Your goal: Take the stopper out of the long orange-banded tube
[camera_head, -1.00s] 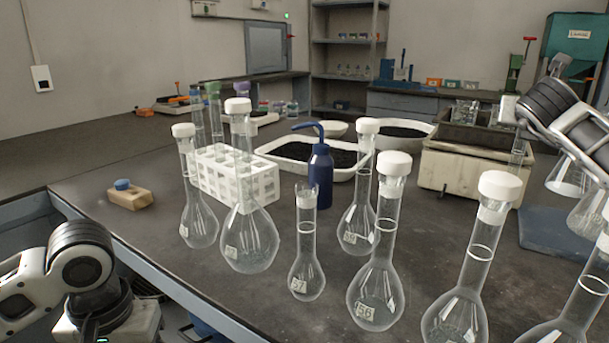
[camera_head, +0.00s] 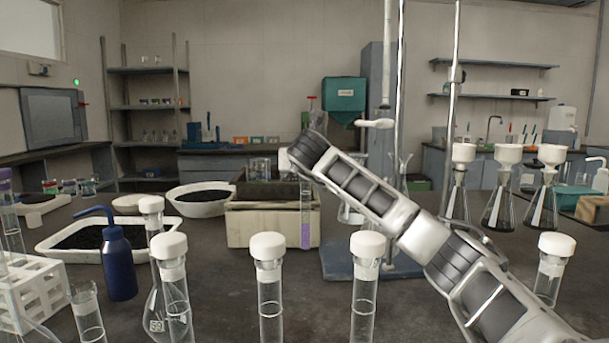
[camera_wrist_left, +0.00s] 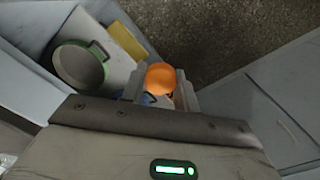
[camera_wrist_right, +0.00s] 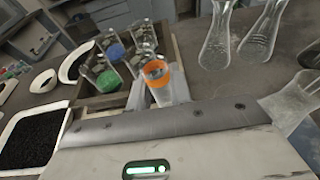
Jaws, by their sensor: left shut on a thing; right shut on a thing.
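The long orange-banded tube (camera_wrist_right: 158,82) is between my right gripper's fingers (camera_wrist_right: 152,92) in the right wrist view. Its orange ring is at the top and its mouth looks open. In the head view, a clear tube with purple contents (camera_head: 306,215) hangs below my right gripper (camera_head: 298,157), in front of a cream bin. My left gripper (camera_wrist_left: 160,92) is shut on a round orange stopper (camera_wrist_left: 160,77) in the left wrist view. It is over the floor, away from the tube. My left arm is outside the head view.
White-stoppered flasks (camera_head: 267,250) line the front. A blue bottle (camera_head: 119,262) and white rack (camera_head: 35,290) are at left.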

